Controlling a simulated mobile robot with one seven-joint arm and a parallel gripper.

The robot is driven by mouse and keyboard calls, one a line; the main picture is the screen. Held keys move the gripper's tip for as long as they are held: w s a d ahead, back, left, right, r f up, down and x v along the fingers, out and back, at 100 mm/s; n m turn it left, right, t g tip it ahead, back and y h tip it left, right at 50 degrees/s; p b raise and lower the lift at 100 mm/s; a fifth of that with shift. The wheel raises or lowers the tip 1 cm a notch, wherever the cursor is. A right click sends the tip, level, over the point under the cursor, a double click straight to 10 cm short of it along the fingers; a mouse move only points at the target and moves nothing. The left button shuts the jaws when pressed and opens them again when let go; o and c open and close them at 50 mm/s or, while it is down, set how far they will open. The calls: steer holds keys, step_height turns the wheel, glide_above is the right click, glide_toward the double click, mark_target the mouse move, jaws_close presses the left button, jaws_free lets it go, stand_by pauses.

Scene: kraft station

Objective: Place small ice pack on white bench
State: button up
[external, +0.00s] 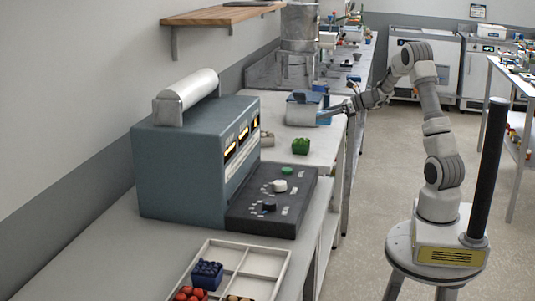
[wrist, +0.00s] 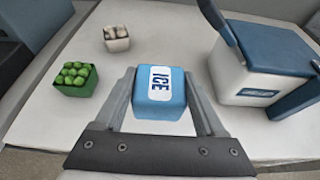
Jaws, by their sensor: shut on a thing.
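The small ice pack (wrist: 160,95) is a light blue block with a white label reading "ICE". In the wrist view it sits between the two fingers of my gripper (wrist: 160,98), which is shut on it. The white bench (wrist: 115,125) lies below and around it; I cannot tell whether the pack touches the bench top. In the external view my gripper (external: 326,118) is over the right edge of the bench (external: 322,150), beside a cooler, and the ice pack is hard to make out there.
A green carton (wrist: 75,78) of green produce and a pale carton (wrist: 117,38) stand on the left. Bench space between the cartons and the gripper is clear. A large teal machine (external: 190,165) stands nearer.

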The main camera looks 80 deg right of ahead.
mark_target(313, 140)
steer(key=w+f, duration=0.1)
steer(key=w+a, duration=0.1)
steer(key=w+f, duration=0.1)
steer(key=w, duration=0.1)
steer(key=shift+a+f+b, duration=0.15)
steer(key=shift+f+b, duration=0.7)
steer(key=shift+f, duration=1.35)
steer(key=shift+f, duration=0.2)
steer(key=o, duration=1.5)
steer(key=shift+c, duration=0.2)
steer(key=shift+s+r, duration=0.25)
steer(key=shift+r, duration=0.1)
steer(key=p+v, duration=0.1)
steer(key=v, duration=1)
steer(key=shift+s+p, duration=0.25)
steer(key=shift+p, duration=0.05)
steer(key=shift+w+a+r, duration=0.1)
